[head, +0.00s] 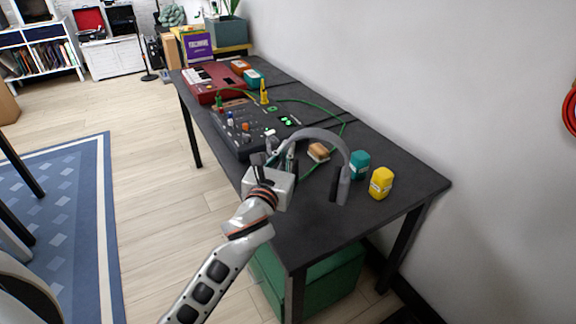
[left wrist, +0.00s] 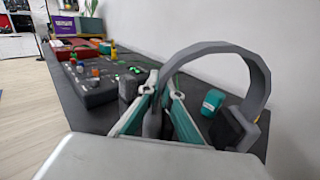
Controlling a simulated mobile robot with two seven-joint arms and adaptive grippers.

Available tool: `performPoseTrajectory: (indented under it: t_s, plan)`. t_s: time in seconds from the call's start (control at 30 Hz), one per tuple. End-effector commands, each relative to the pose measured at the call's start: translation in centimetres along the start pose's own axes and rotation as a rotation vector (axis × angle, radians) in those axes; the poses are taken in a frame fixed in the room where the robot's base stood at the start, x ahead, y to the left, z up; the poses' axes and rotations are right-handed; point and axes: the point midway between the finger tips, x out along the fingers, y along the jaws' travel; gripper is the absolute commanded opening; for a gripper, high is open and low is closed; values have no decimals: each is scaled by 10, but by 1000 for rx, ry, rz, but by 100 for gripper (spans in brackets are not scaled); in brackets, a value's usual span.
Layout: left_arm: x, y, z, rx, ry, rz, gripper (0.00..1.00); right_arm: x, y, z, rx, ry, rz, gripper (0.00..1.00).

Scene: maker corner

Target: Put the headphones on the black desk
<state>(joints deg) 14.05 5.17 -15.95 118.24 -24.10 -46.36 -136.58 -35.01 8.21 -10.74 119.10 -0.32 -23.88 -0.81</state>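Grey headphones (head: 325,137) with dark ear pads are over the near part of the black desk (head: 310,232). Their band arches up, and one cup hangs at the right. In the left wrist view the headphones (left wrist: 258,72) fill the right side, with the far cup hanging down. My left gripper (head: 279,156) is closed around the near cup, which its teal fingers (left wrist: 162,95) partly hide. Whether the lower cup touches the desk is hard to tell. My right gripper is in neither view.
A dark mixer (head: 240,128), a small brown-topped block (head: 318,152), a teal container (head: 360,165) and a yellow container (head: 381,183) stand on the desk. A red keyboard (head: 205,80) is farther back. The desk's near end is clear. The wall runs along the right.

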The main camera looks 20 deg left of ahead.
Motion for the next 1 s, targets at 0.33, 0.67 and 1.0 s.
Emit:
performPoseTrajectory:
  t_s: [0.33, 0.67, 1.0]
  plan:
    - [0, -4, -44, -1, 5, 0, 0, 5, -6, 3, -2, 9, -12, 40]
    - [0, -4, -42, 1, -1, 0, 0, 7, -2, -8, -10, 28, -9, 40]
    - [0, -4, -43, 1, 1, 0, 21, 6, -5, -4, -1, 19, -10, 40]
